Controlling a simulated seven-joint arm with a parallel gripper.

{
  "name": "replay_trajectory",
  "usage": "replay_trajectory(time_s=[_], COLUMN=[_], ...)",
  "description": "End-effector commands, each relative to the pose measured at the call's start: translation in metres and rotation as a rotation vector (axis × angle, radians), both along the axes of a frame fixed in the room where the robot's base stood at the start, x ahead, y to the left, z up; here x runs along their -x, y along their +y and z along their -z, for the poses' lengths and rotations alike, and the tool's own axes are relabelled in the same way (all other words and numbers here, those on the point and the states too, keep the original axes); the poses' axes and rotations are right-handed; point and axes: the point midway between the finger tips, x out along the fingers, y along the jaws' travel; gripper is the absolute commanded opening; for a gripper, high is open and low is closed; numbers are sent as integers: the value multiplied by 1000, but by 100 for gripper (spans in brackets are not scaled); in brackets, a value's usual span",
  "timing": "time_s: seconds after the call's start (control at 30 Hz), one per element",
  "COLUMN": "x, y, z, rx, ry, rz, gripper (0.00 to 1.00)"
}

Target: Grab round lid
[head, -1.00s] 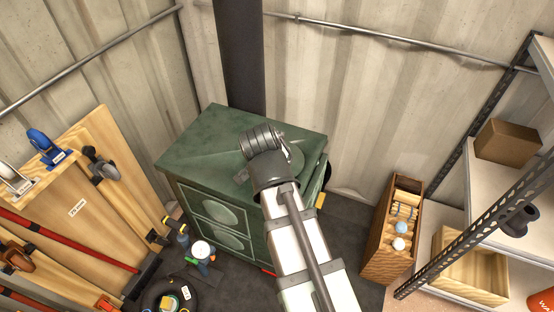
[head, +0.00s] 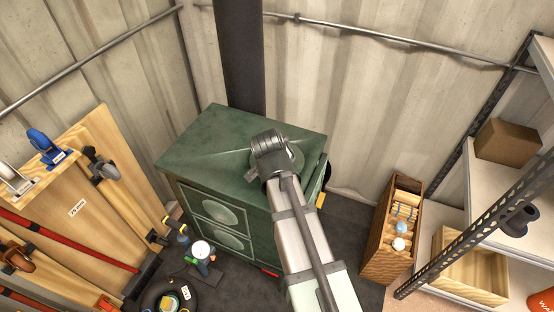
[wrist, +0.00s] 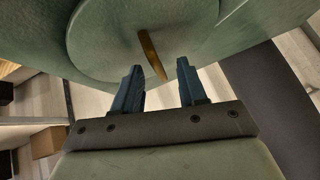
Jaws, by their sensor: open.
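The round lid (wrist: 105,38) is a flat green disc in the green top of a cabinet, with a brass bar handle (wrist: 151,54) across it. In the head view the lid (head: 296,160) shows only partly, on the cabinet's top, behind my wrist. My gripper (wrist: 158,74) is open and empty. Its two dark blue fingers point at the lid's edge, one on either side of the handle's near end in the picture. I cannot tell how far the fingertips are from the handle. In the head view my arm covers the fingers.
The green cabinet (head: 200,145) stands in the corner beside a dark vertical pipe (head: 240,60). A wooden tool panel (head: 80,200) stands at the left. A wooden box with bottles (head: 383,245) and metal shelves (head: 480,215) stand at the right.

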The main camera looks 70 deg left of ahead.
Motion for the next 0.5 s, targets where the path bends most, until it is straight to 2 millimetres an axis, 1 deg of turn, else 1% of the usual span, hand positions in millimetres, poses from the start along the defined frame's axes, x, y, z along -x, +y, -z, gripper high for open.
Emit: replay_trajectory(time_s=[0.1,0.3,0.5], x=[-2,-2,-2], y=[5,4,4], z=[6,6,6], rx=[0,-1,0], ry=[0,0,0], rz=[0,-1,0], gripper=[42,42,22])
